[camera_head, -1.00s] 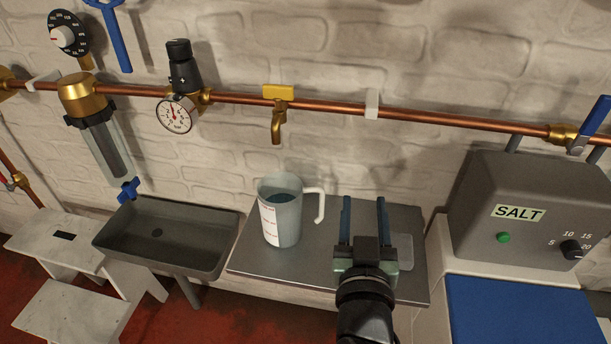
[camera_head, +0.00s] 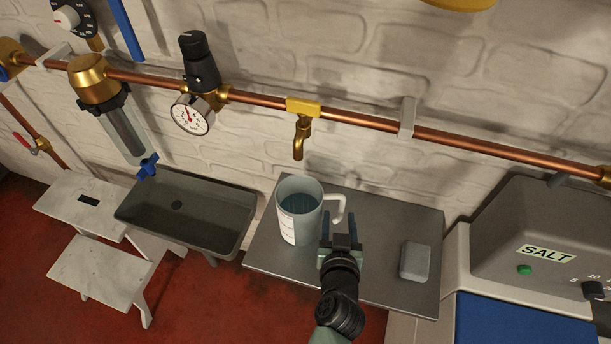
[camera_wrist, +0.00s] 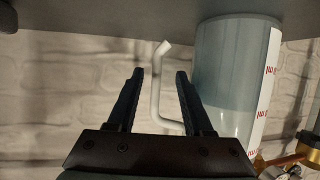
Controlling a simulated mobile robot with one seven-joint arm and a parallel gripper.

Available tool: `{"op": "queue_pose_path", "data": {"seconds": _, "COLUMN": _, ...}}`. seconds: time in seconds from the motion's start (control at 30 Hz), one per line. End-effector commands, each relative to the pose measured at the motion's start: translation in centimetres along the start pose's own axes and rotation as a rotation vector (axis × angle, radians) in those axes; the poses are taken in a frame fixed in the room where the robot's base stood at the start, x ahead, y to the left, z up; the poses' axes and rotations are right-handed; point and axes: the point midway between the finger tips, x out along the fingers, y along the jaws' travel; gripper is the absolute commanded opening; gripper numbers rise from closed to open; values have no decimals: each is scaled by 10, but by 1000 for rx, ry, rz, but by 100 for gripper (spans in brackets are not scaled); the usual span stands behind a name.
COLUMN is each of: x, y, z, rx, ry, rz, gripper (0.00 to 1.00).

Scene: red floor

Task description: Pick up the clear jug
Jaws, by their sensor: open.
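The clear jug (camera_head: 299,212) stands upright on a grey shelf (camera_head: 395,222) against the wall, below a yellow-handled tap. It has a white handle on its right side, red markings and bluish contents. In the wrist view the jug (camera_wrist: 232,75) is right of the fingers. My gripper (camera_head: 341,226) is open, just in front of the handle, with nothing clamped. In the wrist view the handle (camera_wrist: 156,90) appears between the two dark fingers of my gripper (camera_wrist: 158,80). I cannot tell how deep the handle lies between them.
A grey block (camera_head: 415,262) lies on the shelf to the right. A dark sink (camera_head: 185,212) is left of the shelf. The brass tap (camera_head: 302,135) hangs from a copper pipe above. A grey SALT machine (camera_head: 540,235) stands at the right. White steps (camera_head: 100,270) are at the left.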

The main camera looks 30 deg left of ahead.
Motion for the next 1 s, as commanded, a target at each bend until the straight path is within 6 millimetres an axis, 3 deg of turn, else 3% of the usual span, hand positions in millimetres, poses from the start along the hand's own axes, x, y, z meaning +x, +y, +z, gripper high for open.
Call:
{"op": "queue_pose_path", "data": {"seconds": 0.27, "x": 18, "y": 1, "z": -1, "rx": -1, "ry": 2, "rz": 0, "gripper": 51}}
{"op": "queue_pose_path", "data": {"seconds": 0.6, "x": 58, "y": 3, "z": 1, "rx": 0, "ry": 1, "rz": -1, "gripper": 51}}
{"op": "queue_pose_path", "data": {"seconds": 0.9, "x": 61, "y": 3, "z": 0, "rx": 0, "ry": 1, "rz": 0, "gripper": 51}}
{"op": "queue_pose_path", "data": {"seconds": 1.0, "x": 61, "y": 3, "z": 0, "rx": 0, "ry": 1, "rz": 1, "gripper": 37}}
